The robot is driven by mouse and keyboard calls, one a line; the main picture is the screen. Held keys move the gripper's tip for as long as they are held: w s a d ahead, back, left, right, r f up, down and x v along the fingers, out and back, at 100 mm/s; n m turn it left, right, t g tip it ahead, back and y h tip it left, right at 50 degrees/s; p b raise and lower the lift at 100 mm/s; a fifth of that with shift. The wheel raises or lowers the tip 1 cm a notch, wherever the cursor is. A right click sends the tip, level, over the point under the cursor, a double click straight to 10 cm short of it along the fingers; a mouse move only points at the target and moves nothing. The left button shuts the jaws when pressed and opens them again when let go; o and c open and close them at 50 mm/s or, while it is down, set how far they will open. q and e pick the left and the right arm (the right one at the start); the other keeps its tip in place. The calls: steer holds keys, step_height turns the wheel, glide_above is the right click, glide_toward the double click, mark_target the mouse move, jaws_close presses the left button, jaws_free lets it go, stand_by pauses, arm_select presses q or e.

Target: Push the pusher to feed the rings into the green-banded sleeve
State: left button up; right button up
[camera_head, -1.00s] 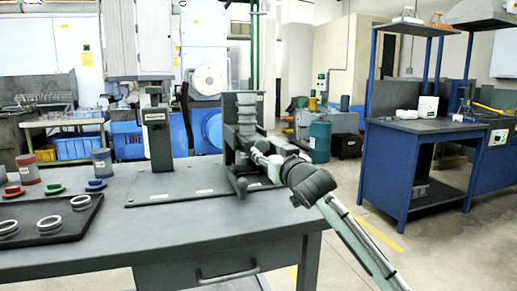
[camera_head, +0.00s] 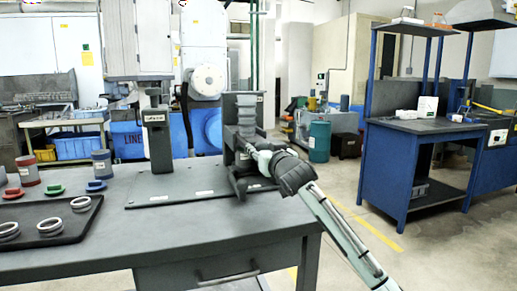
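A dark grey fixture (camera_head: 229,125) stands on a flat plate on the workbench, with a stepped grey stack (camera_head: 247,110) at its upper right. My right arm comes in from the lower right, and my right gripper (camera_head: 257,154) is at the lower right side of this fixture. The gripper is small and partly hidden by my own wrist, so I cannot tell whether its fingers are open or touching anything. The pusher cannot be clearly made out from the fixture's dark parts. No green-banded sleeve is clearly visible. My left gripper is not in view.
A black tray (camera_head: 75,228) with several metal rings (camera_head: 51,225) lies at the bench's left. Behind it are a red-banded cylinder (camera_head: 28,170), a blue-banded cylinder (camera_head: 102,164) and red, green (camera_head: 54,190) and blue caps. A dark upright post (camera_head: 157,138) stands left of the fixture.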

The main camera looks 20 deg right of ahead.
mark_target(255, 140)
steer(key=c, duration=0.7)
steer(key=shift+w, duration=0.15)
steer(key=shift+c, duration=0.3)
steer(key=shift+w+r, duration=0.1)
steer(key=shift+w, duration=3.05)
steer(key=shift+s, duration=3.25)
steer(key=o, duration=1.1)
